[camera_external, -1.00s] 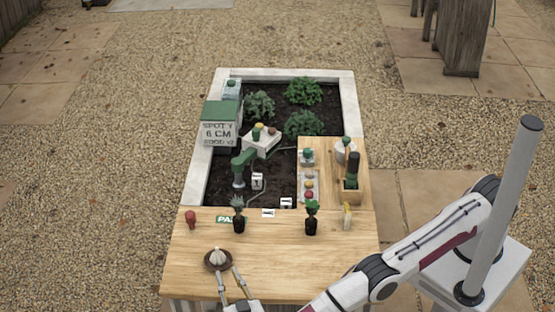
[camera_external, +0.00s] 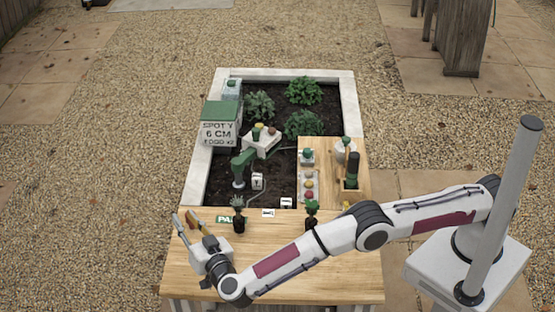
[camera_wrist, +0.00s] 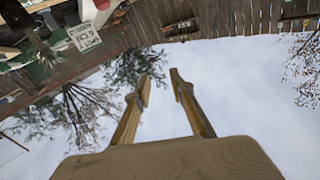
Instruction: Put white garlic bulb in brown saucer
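My gripper (camera_external: 184,217) is raised over the left part of the wooden table, its fingers pointing up and away toward the table's far left corner. In the wrist view its two fingers (camera_wrist: 161,84) are apart with only sky between them, so it is open and empty. The white garlic bulb and the brown saucer are hidden behind my gripper and wrist in the external view. A small dark brown patch below the wrist may be the saucer's edge; I cannot tell. Neither shows in the wrist view.
Behind are a soil bed, a green tool (camera_external: 241,168), a sign box (camera_external: 219,125) and a side board with coloured balls (camera_external: 309,184). The table's front right is clear below my arm.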

